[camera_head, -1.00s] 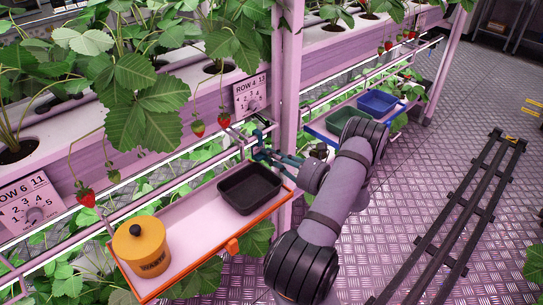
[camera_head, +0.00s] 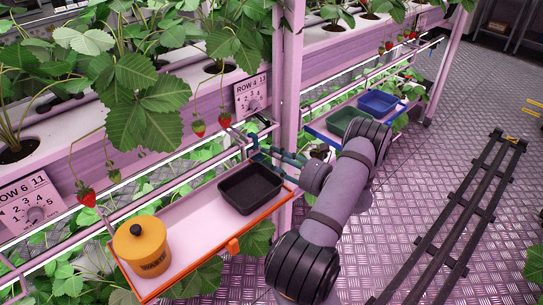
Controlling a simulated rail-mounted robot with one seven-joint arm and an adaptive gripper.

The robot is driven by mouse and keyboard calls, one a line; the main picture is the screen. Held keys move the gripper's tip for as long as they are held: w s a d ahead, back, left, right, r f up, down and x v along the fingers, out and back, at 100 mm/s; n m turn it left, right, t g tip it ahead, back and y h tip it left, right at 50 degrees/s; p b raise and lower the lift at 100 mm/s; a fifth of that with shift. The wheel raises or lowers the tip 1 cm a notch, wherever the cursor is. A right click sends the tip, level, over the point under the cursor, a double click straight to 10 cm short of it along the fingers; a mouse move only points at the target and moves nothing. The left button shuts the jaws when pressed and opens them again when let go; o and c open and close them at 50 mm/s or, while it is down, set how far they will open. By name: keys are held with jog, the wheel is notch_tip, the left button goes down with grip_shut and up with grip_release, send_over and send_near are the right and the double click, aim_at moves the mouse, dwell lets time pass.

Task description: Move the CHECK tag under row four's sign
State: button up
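The row four sign (camera_head: 251,95) is a pale plate reading ROW 4 with a dial, on the pink rack beside the upright post. My gripper (camera_head: 247,136) is at the rail just below this sign, left of the post. Its fingers are small, dark and overlapped by the rail, so I cannot tell whether they are open, shut or holding anything. I cannot make out a CHECK tag in the view; it may be hidden at the gripper or too small to see.
An orange-rimmed shelf (camera_head: 190,222) holds a black tray (camera_head: 251,187) and a yellow lidded WASTE pot (camera_head: 141,247). A row six sign (camera_head: 30,204) is at left. Beyond the post are green (camera_head: 350,121) and blue (camera_head: 378,102) trays. Strawberries (camera_head: 198,128) hang near the sign.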

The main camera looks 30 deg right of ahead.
jog(key=v, duration=1.1)
jog(key=shift+s, duration=0.2)
jog(key=x, duration=1.2)
jog(key=shift+r, duration=0.25)
jog(key=shift+d+r, duration=0.1)
